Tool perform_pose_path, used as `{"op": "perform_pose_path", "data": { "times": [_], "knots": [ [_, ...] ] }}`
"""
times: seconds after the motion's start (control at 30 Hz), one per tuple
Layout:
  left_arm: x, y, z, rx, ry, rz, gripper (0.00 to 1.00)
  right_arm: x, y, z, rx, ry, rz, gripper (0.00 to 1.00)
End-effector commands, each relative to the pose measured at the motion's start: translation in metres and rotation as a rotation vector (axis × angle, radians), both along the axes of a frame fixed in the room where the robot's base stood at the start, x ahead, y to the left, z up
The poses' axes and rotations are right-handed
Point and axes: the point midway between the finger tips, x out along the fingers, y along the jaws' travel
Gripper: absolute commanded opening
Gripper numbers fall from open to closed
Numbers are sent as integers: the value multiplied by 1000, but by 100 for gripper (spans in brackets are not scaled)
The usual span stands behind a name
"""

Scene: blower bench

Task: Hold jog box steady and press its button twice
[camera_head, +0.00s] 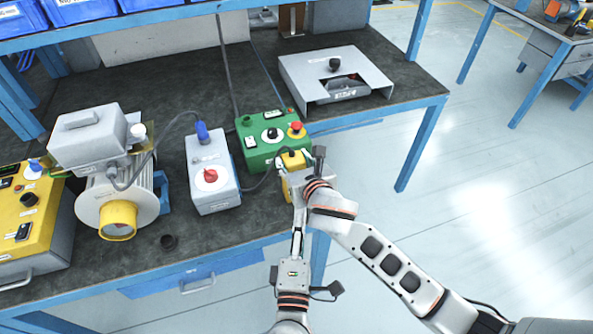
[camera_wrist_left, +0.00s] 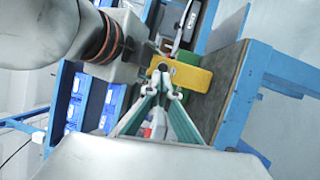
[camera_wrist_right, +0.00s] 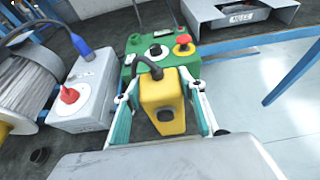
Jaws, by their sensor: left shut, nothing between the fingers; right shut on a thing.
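The jog box is a small yellow box (camera_head: 293,160) with a dark cable, just in front of the green control box. In the right wrist view the jog box (camera_wrist_right: 160,92) stands between the two fingers of my right gripper (camera_wrist_right: 161,108), which is shut on it. A dark round button (camera_wrist_right: 166,114) shows on its face. My left gripper (camera_head: 298,208) is shut and empty, below the right one. In the left wrist view its closed tips (camera_wrist_left: 166,84) are at the yellow jog box (camera_wrist_left: 193,78); I cannot tell whether they touch it. The right gripper hides part of the box in the head view.
The green control box (camera_head: 272,140) with a red button stands behind. A grey metal housing (camera_head: 335,75) lies at the back right. The bench's front edge is close.

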Motion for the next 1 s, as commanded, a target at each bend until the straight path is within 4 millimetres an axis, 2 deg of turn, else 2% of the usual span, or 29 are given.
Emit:
{"op": "perform_pose_path", "data": {
  "times": [0.2,0.33,0.4,0.6,0.77,1.0],
  "knots": [
    [-5,-11,5,220,-79,-123,0,0,-1,-1,-2,2,-1,10],
    [-9,-18,0,380,-114,-199,0,0,-1,-1,-2,2,-1,10],
    [-7,-24,7,471,-150,-224,0,0,-1,-1,-2,2,-1,10],
    [-6,-30,3,678,-192,-281,0,0,-1,-1,-2,2,-1,10],
    [-5,-31,-1,753,-201,-302,0,0,-1,-2,-2,2,-1,10],
    [-5,-31,-2,764,-203,-305,0,0,-1,-2,-2,2,-1,10]
  ]
}}
